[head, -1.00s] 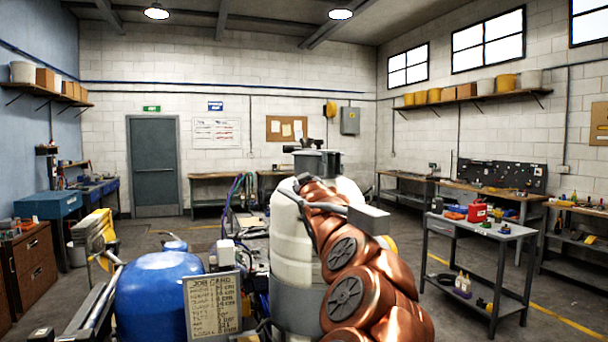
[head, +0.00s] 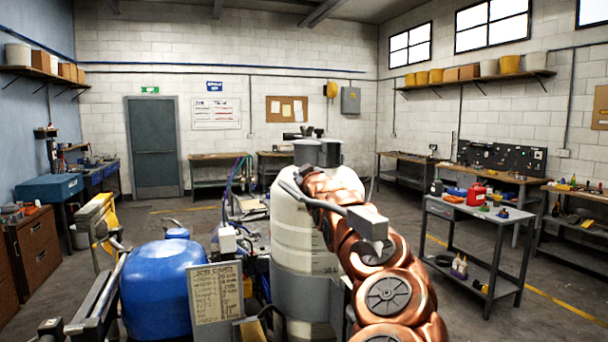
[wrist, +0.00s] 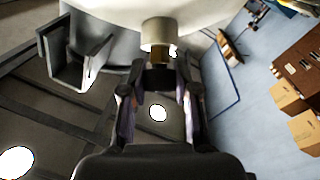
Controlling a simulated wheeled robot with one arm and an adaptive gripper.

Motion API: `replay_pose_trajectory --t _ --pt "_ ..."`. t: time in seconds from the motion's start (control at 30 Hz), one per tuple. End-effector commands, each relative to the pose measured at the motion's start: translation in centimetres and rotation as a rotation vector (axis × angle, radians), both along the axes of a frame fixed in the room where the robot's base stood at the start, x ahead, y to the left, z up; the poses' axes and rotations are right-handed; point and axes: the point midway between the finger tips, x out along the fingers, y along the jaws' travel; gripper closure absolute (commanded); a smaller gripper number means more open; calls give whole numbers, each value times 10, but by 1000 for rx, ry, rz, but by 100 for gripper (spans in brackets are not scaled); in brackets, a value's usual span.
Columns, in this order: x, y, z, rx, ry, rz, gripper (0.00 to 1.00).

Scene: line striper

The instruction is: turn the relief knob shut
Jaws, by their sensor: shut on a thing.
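My gripper (wrist: 157,72) shows in the wrist view, its two dark fingers closed around a small dark and brass piece, which I take to be the relief knob (wrist: 157,60). A short pale cylinder (wrist: 158,34) sits directly beyond it, against a large cream rounded body (wrist: 120,12). The fingers hide most of the knob, so its turn cannot be read. In the head view my copper arm reaches up beside the striper's pale tank (head: 299,235); the fingertips and knob are hidden there.
A blue round tank (head: 158,290) and a job card (head: 215,293) stand left of the pale tank. A grey trolley (head: 478,225) with tools is at the right. A grey bracket (wrist: 75,62) is close left of my gripper in the wrist view. Floor shows clear before the door.

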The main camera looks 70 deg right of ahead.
Motion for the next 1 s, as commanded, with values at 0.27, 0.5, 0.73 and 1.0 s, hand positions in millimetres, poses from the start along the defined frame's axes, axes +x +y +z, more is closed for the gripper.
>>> replay_pose_trajectory --t 0.27,0.5,0.73,1.0 --pt "-2 0 4 -8 -3 -2 59" --pt "-1 0 2 -4 -2 -1 45" --pt "-1 0 2 -3 -1 -1 45" --pt "-5 7 5 -10 0 0 45"
